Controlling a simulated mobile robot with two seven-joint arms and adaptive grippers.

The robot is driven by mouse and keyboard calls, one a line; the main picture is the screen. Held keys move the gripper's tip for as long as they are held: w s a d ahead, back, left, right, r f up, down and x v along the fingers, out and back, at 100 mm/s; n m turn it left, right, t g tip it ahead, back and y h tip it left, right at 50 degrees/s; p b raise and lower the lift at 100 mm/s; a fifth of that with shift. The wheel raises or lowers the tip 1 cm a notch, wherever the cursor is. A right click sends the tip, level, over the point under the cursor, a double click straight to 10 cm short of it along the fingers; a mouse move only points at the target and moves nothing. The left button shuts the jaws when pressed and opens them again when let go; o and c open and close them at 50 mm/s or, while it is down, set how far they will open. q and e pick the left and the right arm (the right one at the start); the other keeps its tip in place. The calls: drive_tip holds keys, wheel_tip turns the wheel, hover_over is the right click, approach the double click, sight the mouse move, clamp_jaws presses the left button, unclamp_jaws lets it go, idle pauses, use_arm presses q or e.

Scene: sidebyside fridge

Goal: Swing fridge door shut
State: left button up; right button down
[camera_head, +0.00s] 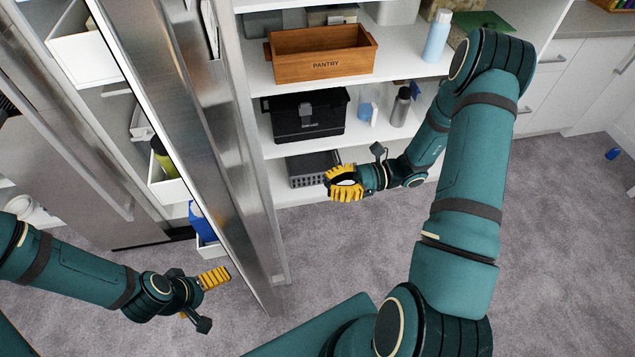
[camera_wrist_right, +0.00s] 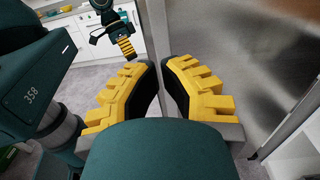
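The fridge door (camera_head: 215,130) stands open in the head view. It is a tall stainless panel seen nearly edge-on, with white bins on its left side. Its metal surface also shows on the right of the right wrist view (camera_wrist_right: 240,60). My right gripper (camera_head: 343,186) is in front of the pantry shelves, right of the door and apart from it. Its yellow fingers (camera_wrist_right: 163,64) are partly open and empty, with a narrow gap between the tips. My left gripper (camera_head: 208,295) is low, left of the door's lower edge, with fingers spread and empty. Whether it touches the door is unclear.
Pantry shelves hold a wooden PANTRY box (camera_head: 322,52), a black bin (camera_head: 308,117) and a blue bottle (camera_head: 437,36). Another stainless fridge panel (camera_head: 60,140) is at left. White cabinets (camera_head: 580,75) stand at right. The grey carpet (camera_head: 330,250) is mostly clear.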

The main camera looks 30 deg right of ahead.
use_arm(q)
drive_tip(key=shift+r+p, duration=0.3)
drive_tip(key=shift+r, duration=0.05)
use_arm(e)
drive_tip(key=x, duration=1.2)
drive_tip(key=shift+a, duration=0.2)
